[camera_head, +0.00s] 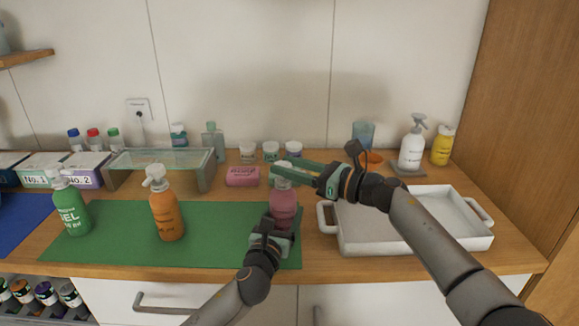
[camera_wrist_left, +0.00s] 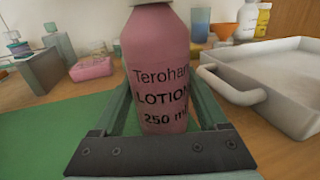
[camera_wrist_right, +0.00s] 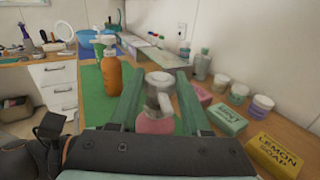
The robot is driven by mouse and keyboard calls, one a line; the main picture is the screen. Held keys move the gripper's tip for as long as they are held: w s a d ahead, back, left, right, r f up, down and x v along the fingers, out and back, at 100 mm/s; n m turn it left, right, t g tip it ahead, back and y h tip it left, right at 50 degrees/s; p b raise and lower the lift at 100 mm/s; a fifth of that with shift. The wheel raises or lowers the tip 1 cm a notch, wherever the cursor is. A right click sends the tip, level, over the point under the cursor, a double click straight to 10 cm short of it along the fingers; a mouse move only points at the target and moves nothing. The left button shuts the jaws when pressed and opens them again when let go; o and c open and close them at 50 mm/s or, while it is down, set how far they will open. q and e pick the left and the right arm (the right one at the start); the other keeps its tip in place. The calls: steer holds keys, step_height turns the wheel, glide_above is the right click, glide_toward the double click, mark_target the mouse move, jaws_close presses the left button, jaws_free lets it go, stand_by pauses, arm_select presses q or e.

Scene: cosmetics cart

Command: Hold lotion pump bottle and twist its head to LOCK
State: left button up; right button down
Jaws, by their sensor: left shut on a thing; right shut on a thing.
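The pink lotion bottle (camera_head: 284,208) stands upright on the right part of the green mat (camera_head: 120,240). Its label reads "LOTION 250 ml" in the left wrist view (camera_wrist_left: 162,85). My left gripper (camera_head: 277,232) is shut on the lower body of the bottle, one finger on each side. My right gripper (camera_head: 288,172) comes in from the right and is shut on the bottle's pump head. The pale pump head (camera_wrist_right: 160,88) shows between the right gripper's fingers in the right wrist view. In the head view the right gripper mostly hides the head. No lock marking is readable.
A white tray (camera_head: 365,242) stands just right of the bottle. An orange pump bottle (camera_head: 167,213) and a green gel bottle (camera_head: 71,210) stand left on the mat. Pink soap (camera_head: 242,176) and small jars (camera_head: 270,151) are behind. The mat's middle is clear.

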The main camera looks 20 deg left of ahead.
steer(key=shift+w+g, duration=0.2)
steer(key=shift+g, duration=0.1)
steer(key=shift+s+n+g, duration=0.1)
steer(key=shift+n+g, duration=0.2)
steer(key=shift+n, duration=0.1)
steer(key=shift+c, duration=1.7)
jaws_free()
steer(key=shift+d, duration=0.1)
steer(key=s+d, duration=0.2)
steer(key=d, duration=0.9)
steer(key=shift+d, duration=0.4)
steer(key=shift+s, duration=0.1)
arm_select(q)
steer(key=o, duration=1.6)
